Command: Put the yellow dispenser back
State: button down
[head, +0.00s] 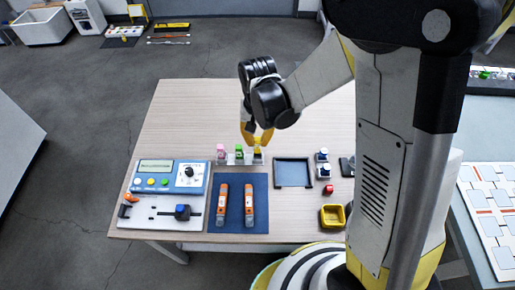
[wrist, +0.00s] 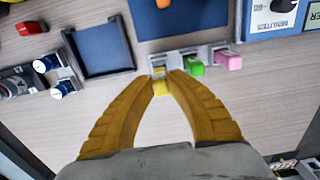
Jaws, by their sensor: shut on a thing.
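The yellow dispenser (head: 258,152) is at the right end of a small pale rack (head: 231,161), beside the green dispenser (head: 239,153) and the pink dispenser (head: 221,152). My gripper (head: 257,138) points down and is shut on the yellow dispenser. In the wrist view my fingertips (wrist: 161,76) close around the yellow dispenser (wrist: 161,88), at the left end of the rack (wrist: 179,56). The green dispenser (wrist: 195,68) and pink dispenser (wrist: 229,61) are to its right. The fingers partly hide the yellow dispenser; I cannot tell whether it is fully seated.
A dark blue tray (head: 293,158) lies right of the rack, with white jars with blue lids (head: 323,170) beyond. A blue mat (head: 236,180) with two orange tools, a control box (head: 168,177) and a yellow bin (head: 333,206) stand nearer. The table behind the rack is clear.

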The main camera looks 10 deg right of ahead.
aim_at(257, 152)
notch_tip(257, 152, down, 4)
jog(key=shift+r+b, duration=0.1)
jog(key=shift+b, duration=0.8)
jog(key=shift+r, duration=0.1)
jog(key=c, duration=1.4)
grip_release()
notch_tip(257, 152, up, 12)
jog(key=p, duration=0.5)
jog(key=shift+s+d+r+n+t, duration=0.35)
jog(key=shift+s+d+r+t, duration=0.85)
jog(key=shift+s+d+r, duration=0.9)
jog(key=shift+s+d+r+n+t, duration=0.4)
jog(key=shift+s+d+r+t, duration=0.8)
jog(key=shift+s+r, duration=1)
jog(key=shift+s+d+r+n+t, duration=0.35)
jog(key=shift+s+d+r+t, duration=1.05)
jog(key=shift+r, duration=1.3)
